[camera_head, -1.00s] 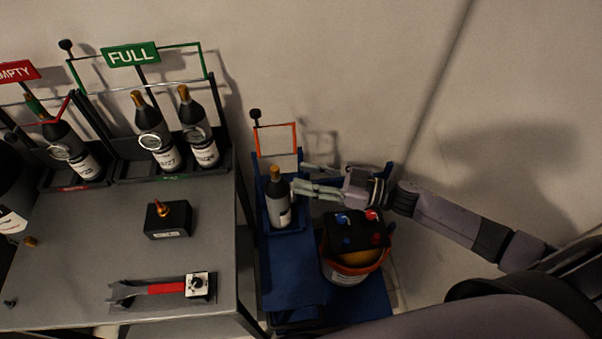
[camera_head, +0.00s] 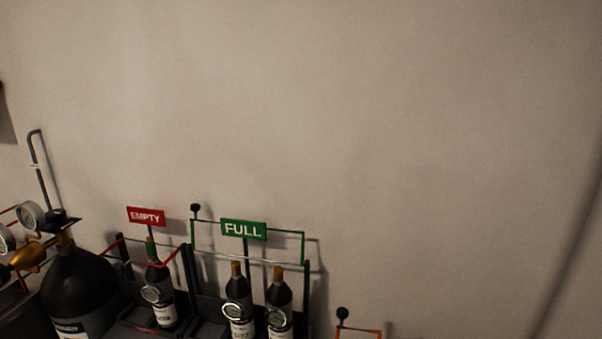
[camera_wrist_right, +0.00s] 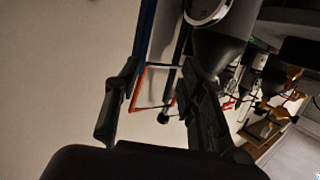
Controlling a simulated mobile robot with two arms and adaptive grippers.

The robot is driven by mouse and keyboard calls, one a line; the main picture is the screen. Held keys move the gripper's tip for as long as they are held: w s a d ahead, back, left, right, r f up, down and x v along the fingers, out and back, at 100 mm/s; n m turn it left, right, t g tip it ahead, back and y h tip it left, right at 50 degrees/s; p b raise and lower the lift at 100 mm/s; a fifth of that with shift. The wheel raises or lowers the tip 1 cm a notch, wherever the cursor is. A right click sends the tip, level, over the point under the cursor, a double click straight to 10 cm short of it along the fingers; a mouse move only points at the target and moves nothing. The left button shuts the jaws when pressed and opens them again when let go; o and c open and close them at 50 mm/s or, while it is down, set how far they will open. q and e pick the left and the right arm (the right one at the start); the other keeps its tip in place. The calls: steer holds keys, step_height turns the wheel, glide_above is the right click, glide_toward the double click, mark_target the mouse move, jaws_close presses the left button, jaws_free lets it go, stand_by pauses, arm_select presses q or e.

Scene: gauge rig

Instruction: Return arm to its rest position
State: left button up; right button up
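My right gripper (camera_wrist_right: 160,80) shows in the right wrist view. Its two dark fingers are spread apart, with nothing held between them. An orange-red frame (camera_wrist_right: 139,92) shows behind the gap. A dark bottle-shaped object (camera_wrist_right: 220,45) with a pale ring is close beside the right-hand finger; I cannot tell whether they touch. Neither of my arms shows in the head view, and my left gripper is in no current frame.
In the head view, bottles stand in racks under the EMPTY sign (camera_head: 146,216) and the FULL sign (camera_head: 243,230). A large black cylinder (camera_head: 82,290) with gauges stands at left. The top of an orange frame (camera_head: 360,332) shows at the bottom edge. The wall above is bare.

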steer(key=s+d+f+m+g+h, duration=0.1)
steer(key=s+d+f+g+h, duration=0.3)
steer(key=s, duration=0.7)
steer(key=s+a+f+m+g+h, duration=0.1)
steer(key=s+g, duration=0.6)
steer(key=s, duration=0.5)
step_height(320, 180, down, 25)
steer(key=g, duration=0.1)
steer(key=s+d+f+g, duration=0.1)
steer(key=s+d+f, duration=0.2)
steer(key=s+f, duration=1.4)
steer(key=shift+s+f, duration=0.4)
steer(key=shift+s, duration=0.1)
steer(key=shift+d, duration=0.1)
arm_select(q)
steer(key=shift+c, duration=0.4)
